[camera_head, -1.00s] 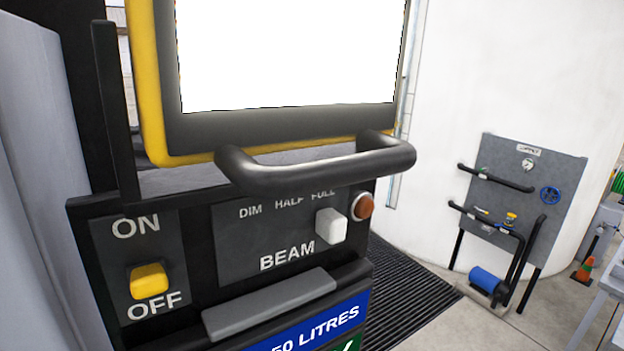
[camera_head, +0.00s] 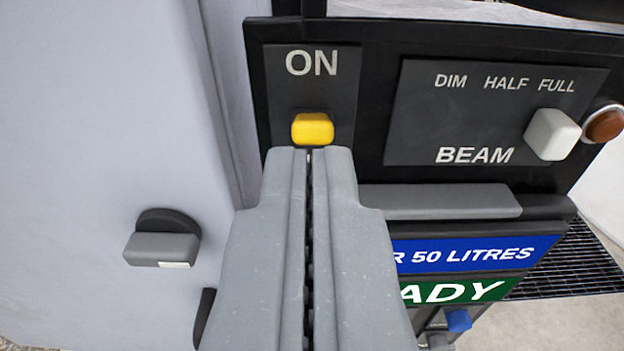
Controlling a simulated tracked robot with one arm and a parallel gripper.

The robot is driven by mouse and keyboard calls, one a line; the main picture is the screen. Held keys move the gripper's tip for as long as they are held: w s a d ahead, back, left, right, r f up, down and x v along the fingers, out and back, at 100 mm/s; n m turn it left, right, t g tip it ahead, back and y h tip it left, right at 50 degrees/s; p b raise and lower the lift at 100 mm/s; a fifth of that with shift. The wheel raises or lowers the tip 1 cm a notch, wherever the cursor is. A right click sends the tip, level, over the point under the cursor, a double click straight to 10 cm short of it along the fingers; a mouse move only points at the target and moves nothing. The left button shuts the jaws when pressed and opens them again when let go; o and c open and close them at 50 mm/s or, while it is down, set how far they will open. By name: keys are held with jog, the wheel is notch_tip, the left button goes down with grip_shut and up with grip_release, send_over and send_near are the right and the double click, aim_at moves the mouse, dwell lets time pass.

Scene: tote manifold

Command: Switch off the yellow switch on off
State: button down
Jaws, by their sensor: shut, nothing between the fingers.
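The yellow switch (camera_head: 312,128) is a small rounded knob on a dark plate (camera_head: 345,85) with a white ON label above it. It sits in the lower part of the plate, well below the ON label. The OFF label is hidden behind my gripper. My gripper (camera_head: 310,152) is shut and empty, with its grey fingers side by side and pointing up the picture. Its tips are right at the lower edge of the yellow switch. I cannot tell whether they touch it.
To the right is the BEAM panel (camera_head: 420,120) with a white knob (camera_head: 552,134) and a red-brown round lamp (camera_head: 605,125). A grey ledge (camera_head: 440,201) lies below it. A grey handle (camera_head: 162,248) sticks out of the pale panel on the left.

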aim_at(313, 127)
jog(key=shift+w+a+f+p, duration=0.15)
jog(key=shift+w+p, duration=0.3)
jog(key=shift+w, duration=1.2)
jog(key=shift+w+a+f+p, duration=0.1)
jog(key=shift+w+p, duration=0.35)
jog(key=shift+w, duration=1.2)
jog(key=shift+s+d+f+b, duration=0.1)
jog(key=shift+f+b, duration=0.05)
jog(key=shift+b, duration=0.15)
jog(key=shift+f+b, duration=0.1)
jog(key=shift+b, duration=0.2)
